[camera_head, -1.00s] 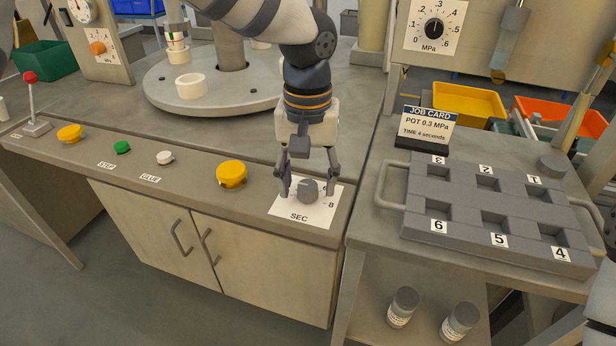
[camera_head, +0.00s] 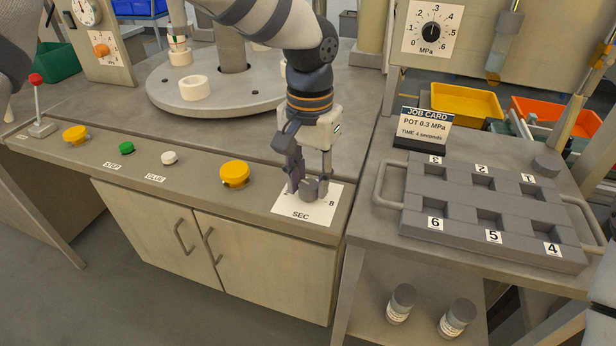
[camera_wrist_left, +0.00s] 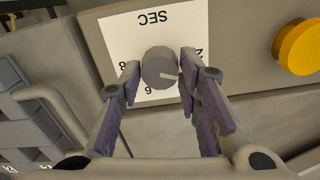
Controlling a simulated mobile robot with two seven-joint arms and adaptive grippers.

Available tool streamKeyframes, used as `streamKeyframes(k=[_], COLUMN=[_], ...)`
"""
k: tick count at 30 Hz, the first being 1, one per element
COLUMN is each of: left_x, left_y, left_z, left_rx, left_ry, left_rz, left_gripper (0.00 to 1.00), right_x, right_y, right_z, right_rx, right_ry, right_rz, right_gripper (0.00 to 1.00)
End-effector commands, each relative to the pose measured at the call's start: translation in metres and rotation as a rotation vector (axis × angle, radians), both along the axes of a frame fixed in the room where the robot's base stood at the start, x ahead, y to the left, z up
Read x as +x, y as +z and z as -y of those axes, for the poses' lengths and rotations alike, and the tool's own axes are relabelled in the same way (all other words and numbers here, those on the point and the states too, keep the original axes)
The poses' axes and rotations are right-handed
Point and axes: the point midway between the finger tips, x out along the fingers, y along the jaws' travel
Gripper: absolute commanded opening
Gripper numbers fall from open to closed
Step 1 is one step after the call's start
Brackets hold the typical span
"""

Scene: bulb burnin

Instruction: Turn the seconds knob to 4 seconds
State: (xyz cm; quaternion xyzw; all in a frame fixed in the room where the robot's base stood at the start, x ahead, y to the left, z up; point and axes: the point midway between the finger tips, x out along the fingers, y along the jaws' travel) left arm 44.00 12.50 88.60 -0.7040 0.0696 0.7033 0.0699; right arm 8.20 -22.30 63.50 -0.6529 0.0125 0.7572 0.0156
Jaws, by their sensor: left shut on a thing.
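The grey seconds knob (camera_head: 311,189) stands on a white SEC plate (camera_head: 290,207) at the front edge of the bench. My left gripper (camera_head: 311,184) points down with its fingers on either side of the knob, shut on it. In the left wrist view the knob (camera_wrist_left: 158,66) sits between the two fingers, and the plate (camera_wrist_left: 125,38) appears upside down. The knob's pale pointer line aims right and slightly down there, toward the right finger. The 2, 6 and 8 show at least partly; the 4 is hidden. My right gripper is not in view.
A yellow button (camera_head: 235,174) sits left of the plate. The job card (camera_head: 424,127) reads POT 0.3 MPa, TIME 4 seconds. A grey numbered tray (camera_head: 480,216) fills the right-hand table. Two jars (camera_head: 401,303) stand on the shelf below.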

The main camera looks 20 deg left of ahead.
Motion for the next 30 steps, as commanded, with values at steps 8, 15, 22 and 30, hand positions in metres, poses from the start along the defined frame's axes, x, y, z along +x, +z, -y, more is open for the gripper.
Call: streamKeyframes(k=[8,15,22,30], left_x=[0.0006,0.0003,0.0001,0.0], left_y=[0.0015,0.0004,0.0002,0.0001], left_z=[0.0004,0.0009,0.0014,0.0016], left_rx=[0.002,0.001,0.001,0.001], left_ry=[-0.256,-0.451,-0.586,-0.669], left_rz=[0.004,0.002,0.002,0.002], left_gripper=[0.03,0.03,0.03,0.03], right_x=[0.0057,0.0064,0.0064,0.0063], right_y=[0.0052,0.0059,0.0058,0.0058], right_z=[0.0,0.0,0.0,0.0], right_rx=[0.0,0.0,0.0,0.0], right_ry=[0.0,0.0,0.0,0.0], right_rz=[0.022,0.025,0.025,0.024], right_gripper=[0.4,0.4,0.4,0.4])
